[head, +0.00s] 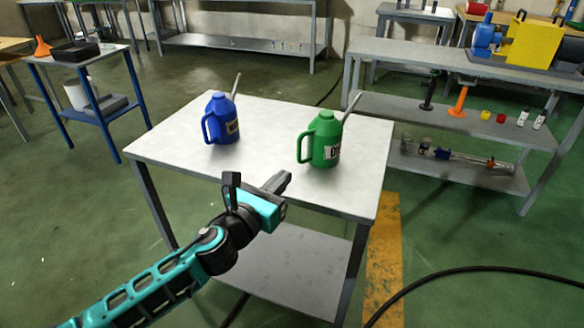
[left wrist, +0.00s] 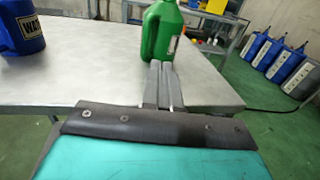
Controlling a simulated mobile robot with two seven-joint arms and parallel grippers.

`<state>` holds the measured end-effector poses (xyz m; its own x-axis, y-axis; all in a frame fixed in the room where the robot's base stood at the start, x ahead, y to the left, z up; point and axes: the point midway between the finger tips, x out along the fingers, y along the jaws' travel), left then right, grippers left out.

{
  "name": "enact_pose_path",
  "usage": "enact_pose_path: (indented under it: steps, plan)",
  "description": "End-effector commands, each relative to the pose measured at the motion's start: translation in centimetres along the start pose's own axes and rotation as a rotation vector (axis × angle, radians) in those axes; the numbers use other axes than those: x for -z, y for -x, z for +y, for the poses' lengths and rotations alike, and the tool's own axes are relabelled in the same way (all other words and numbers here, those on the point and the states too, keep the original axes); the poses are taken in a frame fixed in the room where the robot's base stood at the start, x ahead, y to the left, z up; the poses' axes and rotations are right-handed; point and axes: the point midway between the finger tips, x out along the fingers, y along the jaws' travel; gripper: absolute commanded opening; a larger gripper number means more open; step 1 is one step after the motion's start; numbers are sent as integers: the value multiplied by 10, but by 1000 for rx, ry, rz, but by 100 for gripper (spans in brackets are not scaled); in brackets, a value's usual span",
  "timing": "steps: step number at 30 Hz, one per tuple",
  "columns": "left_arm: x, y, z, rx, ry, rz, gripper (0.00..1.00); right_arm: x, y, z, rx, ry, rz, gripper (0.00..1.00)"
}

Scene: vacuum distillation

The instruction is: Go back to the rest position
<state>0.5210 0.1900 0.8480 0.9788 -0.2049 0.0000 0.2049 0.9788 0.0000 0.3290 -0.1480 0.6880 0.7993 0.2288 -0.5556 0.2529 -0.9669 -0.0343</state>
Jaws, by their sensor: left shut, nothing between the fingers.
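My left gripper (head: 284,180) reaches in from the lower left in the head view, over the front part of the metal table (head: 265,115). Its fingers are shut with nothing between them, as the left wrist view (left wrist: 160,68) also shows. A green jug (head: 326,142) with a spout stands upright on the table, beyond the fingertips and to the right. In the left wrist view the green jug (left wrist: 162,32) is just past the fingers. A blue jug (head: 222,120) stands upright on the table's left part. My right gripper is not in view.
A grey shelf unit (head: 460,110) at the right holds small bottles and a yellow and blue machine (head: 533,42). A blue-legged stand (head: 85,80) is at the left. A black hose (head: 470,270) lies on the green floor at lower right.

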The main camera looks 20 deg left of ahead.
Motion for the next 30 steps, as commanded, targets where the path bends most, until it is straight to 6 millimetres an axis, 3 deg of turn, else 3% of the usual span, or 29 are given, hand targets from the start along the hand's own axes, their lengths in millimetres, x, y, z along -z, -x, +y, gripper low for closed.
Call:
enact_pose_path:
  steps: [6,22,26,30]
  plan:
    - [0,14,0,-1,0,0,0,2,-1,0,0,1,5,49]
    - [1,16,0,-2,25,5,0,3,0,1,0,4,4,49]
    - [10,25,-4,-17,237,51,0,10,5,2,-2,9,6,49]
    - [33,49,-11,-85,736,141,0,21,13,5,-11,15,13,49]
